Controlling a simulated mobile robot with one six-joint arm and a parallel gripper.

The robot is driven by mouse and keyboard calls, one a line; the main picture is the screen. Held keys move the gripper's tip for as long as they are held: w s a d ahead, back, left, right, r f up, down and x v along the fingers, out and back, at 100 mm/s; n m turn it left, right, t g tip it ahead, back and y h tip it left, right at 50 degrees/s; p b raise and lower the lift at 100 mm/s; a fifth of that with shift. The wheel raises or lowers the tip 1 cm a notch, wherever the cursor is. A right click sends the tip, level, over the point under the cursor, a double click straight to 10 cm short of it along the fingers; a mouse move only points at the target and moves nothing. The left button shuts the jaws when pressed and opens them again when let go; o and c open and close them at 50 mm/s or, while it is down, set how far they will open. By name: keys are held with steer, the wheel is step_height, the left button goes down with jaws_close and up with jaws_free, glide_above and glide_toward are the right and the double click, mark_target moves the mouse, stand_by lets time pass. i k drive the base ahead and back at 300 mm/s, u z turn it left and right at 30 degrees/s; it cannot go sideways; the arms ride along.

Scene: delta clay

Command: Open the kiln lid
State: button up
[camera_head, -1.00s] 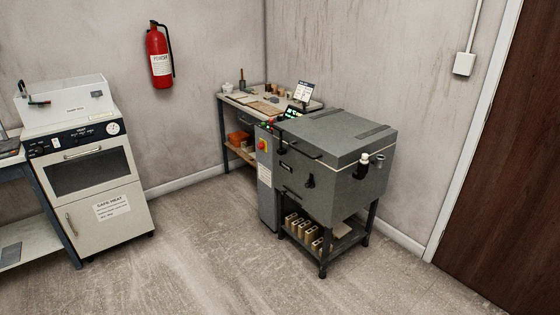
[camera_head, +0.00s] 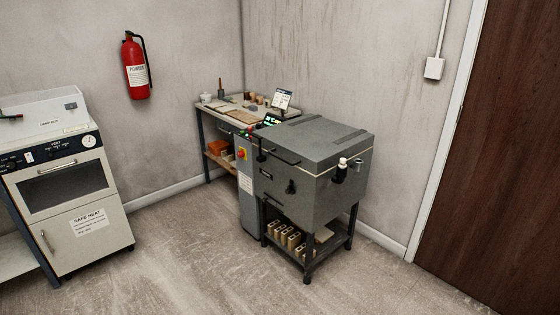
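The kiln (camera_head: 280,192) is a dark grey box on a black stand near the room's corner. Its flat kiln lid (camera_head: 316,139) is shut, lying level on the body. A dark handle bar (camera_head: 279,156) runs along the lid's front edge. A control cabinet (camera_head: 246,188) with a red and yellow switch stands against the kiln's left side. My gripper is not in view.
Bricks (camera_head: 290,238) lie on the shelf under the kiln. A worktable (camera_head: 209,107) with small items stands behind it. A cream oven (camera_head: 72,195) stands at left, a brown door (camera_head: 497,150) at right. The floor (camera_head: 190,250) in front is clear.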

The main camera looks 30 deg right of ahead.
mark_target(316, 145)
steer(key=u, duration=0.45)
steer(key=i, duration=1.45)
steer(key=z, duration=0.15)
